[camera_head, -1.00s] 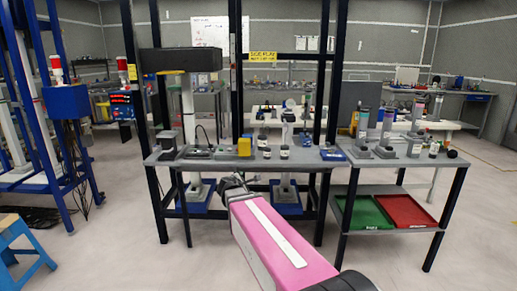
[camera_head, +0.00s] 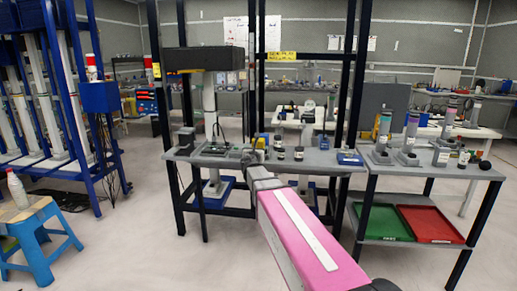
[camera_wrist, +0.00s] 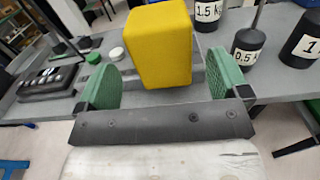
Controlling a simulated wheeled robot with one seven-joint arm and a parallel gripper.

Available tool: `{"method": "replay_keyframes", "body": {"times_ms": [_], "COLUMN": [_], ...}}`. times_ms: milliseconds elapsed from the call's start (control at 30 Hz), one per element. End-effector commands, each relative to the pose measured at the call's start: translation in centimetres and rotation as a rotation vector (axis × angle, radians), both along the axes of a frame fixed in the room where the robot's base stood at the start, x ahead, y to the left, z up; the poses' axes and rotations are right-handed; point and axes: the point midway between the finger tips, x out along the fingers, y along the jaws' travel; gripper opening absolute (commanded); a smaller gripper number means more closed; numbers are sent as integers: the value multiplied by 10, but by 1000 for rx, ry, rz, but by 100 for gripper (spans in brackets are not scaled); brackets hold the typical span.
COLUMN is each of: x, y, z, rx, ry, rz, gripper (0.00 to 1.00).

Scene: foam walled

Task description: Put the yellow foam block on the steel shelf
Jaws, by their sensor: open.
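The yellow foam block (camera_wrist: 160,45) stands upright on the grey bench in the wrist view. My gripper (camera_wrist: 164,82) is open, with one green pad on each side of the block's near end. Gaps show between the block and the pads. In the head view my gripper (camera_head: 261,168) reaches the bench's front edge and hides most of the block; only a small yellow part shows above it. A grey side table with a lower shelf (camera_head: 385,238) stands to the right; I cannot tell whether this is the steel shelf.
Labelled dark weights (camera_wrist: 247,43) stand right of the block. Dark posts (camera_head: 357,75) rise around the bench (camera_head: 315,162). Green (camera_head: 382,220) and red (camera_head: 428,223) trays lie on the lower shelf. A blue stool (camera_head: 38,232) stands at left. Floor in front is clear.

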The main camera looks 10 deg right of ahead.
Motion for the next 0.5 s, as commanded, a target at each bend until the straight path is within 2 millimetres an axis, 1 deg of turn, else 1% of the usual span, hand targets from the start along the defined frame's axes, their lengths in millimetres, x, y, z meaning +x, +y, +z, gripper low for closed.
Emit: {"method": "replay_keyframes", "body": {"times_ms": [167, 400, 500], "x": [11, 44, 50], "y": [-4, -15, -18], "z": [1, 4, 4], "rx": [1, 1, 1], "ry": [0, 1, 1], "rz": [-1, 0, -1], "gripper": [94, 94, 94]}}
